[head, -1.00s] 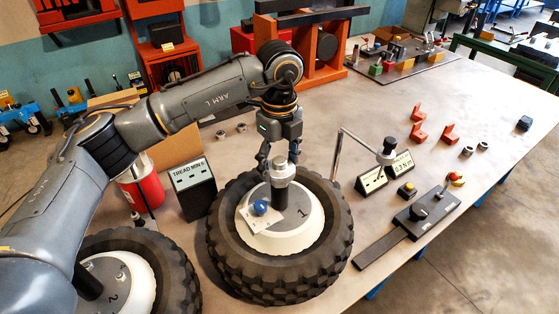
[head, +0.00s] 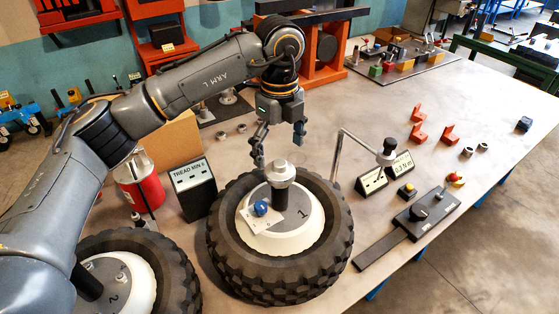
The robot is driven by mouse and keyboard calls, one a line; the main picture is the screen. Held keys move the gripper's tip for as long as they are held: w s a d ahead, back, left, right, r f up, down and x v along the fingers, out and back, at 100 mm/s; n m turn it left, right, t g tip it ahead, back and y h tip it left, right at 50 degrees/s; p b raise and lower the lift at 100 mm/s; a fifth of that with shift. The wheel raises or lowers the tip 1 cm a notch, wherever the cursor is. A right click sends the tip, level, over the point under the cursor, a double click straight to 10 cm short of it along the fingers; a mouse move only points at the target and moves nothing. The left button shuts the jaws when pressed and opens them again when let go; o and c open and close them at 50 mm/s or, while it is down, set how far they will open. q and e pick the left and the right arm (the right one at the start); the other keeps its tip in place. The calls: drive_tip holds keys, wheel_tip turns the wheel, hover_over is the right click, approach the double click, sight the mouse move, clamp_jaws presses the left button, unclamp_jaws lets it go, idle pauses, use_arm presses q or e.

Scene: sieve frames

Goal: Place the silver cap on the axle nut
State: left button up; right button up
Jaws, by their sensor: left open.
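A silver cap (head: 281,172) sits upright on top of the dark axle post (head: 279,198) of the wheel marked 1. The axle nut itself cannot be told apart under it. The wheel has a black knobbly tire (head: 335,240) and a white and grey hub (head: 300,235). My left gripper (head: 279,148) is open and empty, its fingers spread just above and behind the cap, apart from it. My right gripper is not in view.
A blue knob (head: 261,207) on a pale card lies on the hub. A bent metal post (head: 337,150) stands right of the wheel, near small display boxes (head: 371,180). A black tread gauge box (head: 194,187) and red cylinder (head: 140,183) stand left. A second wheel (head: 165,270) is lower left.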

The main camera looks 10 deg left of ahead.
sight(280, 163)
use_arm(q)
wheel_tip(280, 163, up, 9)
drive_tip(key=b, duration=0.1)
drive_tip(key=shift+f, duration=0.15)
